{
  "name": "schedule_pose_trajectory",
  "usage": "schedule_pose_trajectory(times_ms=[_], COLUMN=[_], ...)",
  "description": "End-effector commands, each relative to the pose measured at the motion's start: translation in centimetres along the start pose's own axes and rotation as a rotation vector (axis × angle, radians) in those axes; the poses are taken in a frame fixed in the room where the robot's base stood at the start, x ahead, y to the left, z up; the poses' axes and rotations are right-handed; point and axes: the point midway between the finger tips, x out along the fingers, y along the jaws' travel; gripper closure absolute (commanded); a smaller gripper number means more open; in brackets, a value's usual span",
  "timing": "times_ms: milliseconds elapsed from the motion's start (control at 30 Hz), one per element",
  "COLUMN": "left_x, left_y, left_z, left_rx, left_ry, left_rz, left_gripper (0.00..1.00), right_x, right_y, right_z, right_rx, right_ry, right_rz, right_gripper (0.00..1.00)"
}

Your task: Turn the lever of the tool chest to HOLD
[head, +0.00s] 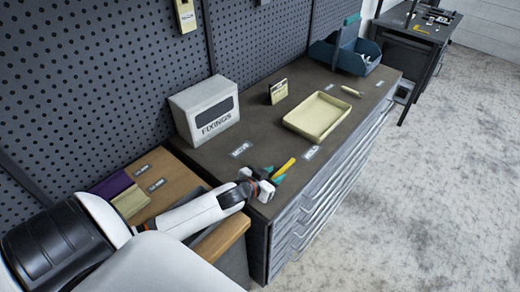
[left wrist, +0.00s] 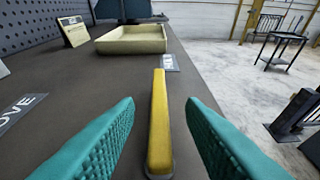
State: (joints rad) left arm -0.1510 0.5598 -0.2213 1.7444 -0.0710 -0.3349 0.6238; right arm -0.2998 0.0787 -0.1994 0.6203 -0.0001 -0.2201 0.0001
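The yellow lever (head: 285,168) lies on the dark top of the tool chest (head: 262,140), near its front left corner. In the left wrist view the lever (left wrist: 159,120) runs straight away from me, its far end just short of a small label (left wrist: 170,62). This label seems to read HOLD in the head view (head: 311,152). The MOVE label (head: 241,149) is left of the lever, partly cut off in the wrist view (left wrist: 18,110). My left gripper (head: 273,174) is open, its teal fingers on either side of the lever with gaps. My right gripper is out of view.
A FIXINGS box (head: 205,108), a cream tray (head: 317,115), a small upright card (head: 278,91) and a blue bin (head: 345,58) stand on the chest top. A wooden bench (head: 165,175) with purple and tan pieces is at left. Open floor lies right.

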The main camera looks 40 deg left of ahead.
Motion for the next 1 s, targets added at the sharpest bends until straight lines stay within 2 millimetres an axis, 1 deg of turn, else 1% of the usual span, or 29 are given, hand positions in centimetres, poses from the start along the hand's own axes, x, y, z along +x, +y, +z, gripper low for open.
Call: schedule_pose_trajectory(times_ms=[33,200,300,433,500,633,1000], left_x=[-1.1,-4.6,-6.3,-8.0,-8.6,-9.2,-9.3], left_y=[0.0,0.0,0.0,0.0,0.0,0.0,0.0], left_z=[-0.3,-0.3,-0.2,-0.1,-0.1,0.0,0.1], left_rx=[0.002,0.001,0.002,0.001,0.001,0.001,0.002], left_ry=[0.003,0.003,0.003,0.001,0.002,0.0,0.0], left_rz=[-0.001,-0.001,-0.001,0.0,-0.001,0.0,0.0], left_gripper=[0.64,0.64,0.64,0.64,0.64,0.64,0.64], right_x=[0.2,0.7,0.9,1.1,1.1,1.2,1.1], right_y=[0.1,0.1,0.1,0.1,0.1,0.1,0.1], right_z=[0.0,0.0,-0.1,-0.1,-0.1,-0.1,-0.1], right_rx=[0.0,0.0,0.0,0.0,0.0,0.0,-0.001], right_ry=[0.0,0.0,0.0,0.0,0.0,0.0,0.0], right_rz=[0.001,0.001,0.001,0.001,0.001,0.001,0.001], right_gripper=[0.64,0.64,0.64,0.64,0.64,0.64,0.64])
